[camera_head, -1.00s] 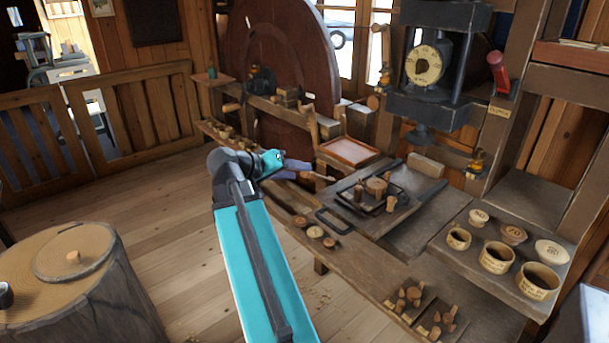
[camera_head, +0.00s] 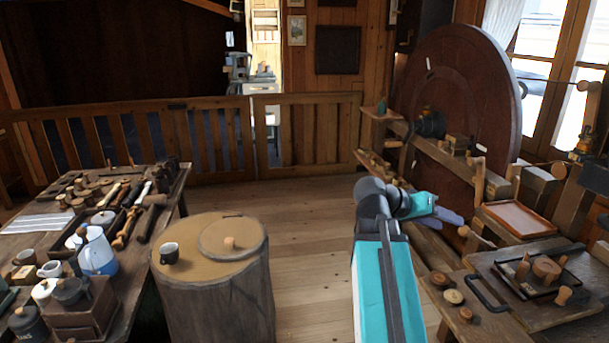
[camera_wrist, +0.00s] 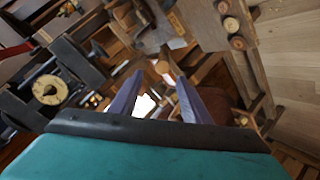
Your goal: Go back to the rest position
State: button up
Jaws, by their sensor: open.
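My gripper (camera_head: 447,216) is at the end of my teal arm, right of centre in the head view. A dark tray (camera_head: 517,290) with turned wooden pieces sits on the bench at the right. Small round wooden pieces (camera_head: 453,296) lie on the bench left of it.
A round wood stump (camera_head: 215,295) with a dark mug (camera_head: 169,253) stands at left centre. A tool-covered table (camera_head: 165,215) is at far left. A large dark wheel (camera_head: 460,100) rises behind the bench. Floor (camera_head: 310,225) between stump and bench is clear.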

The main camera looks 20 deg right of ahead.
jog(key=w+a+f+n+y, duration=0.1)
jog(key=w+a+f+n, duration=0.2)
jog(key=f, duration=0.5)
jog(key=w+a+f+n, duration=0.1)
jog(key=w+a+f, duration=0.2)
jog(key=a+f, duration=0.35)
jog(key=a+f+n+y, duration=0.1)
jog(key=a+f, duration=0.2)
jog(key=f, duration=0.5)
jog(key=s+a+f+n+y, duration=0.1)
jog(key=a+f, duration=0.3)
jog(key=f, duration=0.3)
jog(key=a+f+n+y, duration=0.1)
jog(key=a+f, duration=0.2)
jog(key=f, duration=0.5)
jog(key=s+a+f+n+g+y, duration=0.1)
jog(key=s+a+f+y, duration=0.3)
jog(key=s+a+f, duration=0.6)
jog(key=s+a+f+n+g+y, duration=0.2)
jog(key=s+a+f+n+y, duration=0.1)
jog(key=s+a+f, duration=0.8)
jog(key=a+f+y, duration=0.1)
jog(key=a+f, duration=0.4)
jog(key=f, duration=0.1)
jog(key=shift+s+n, duration=0.15)
jog(key=shift+n, duration=0.15)
jog(key=shift+a, duration=0.1)
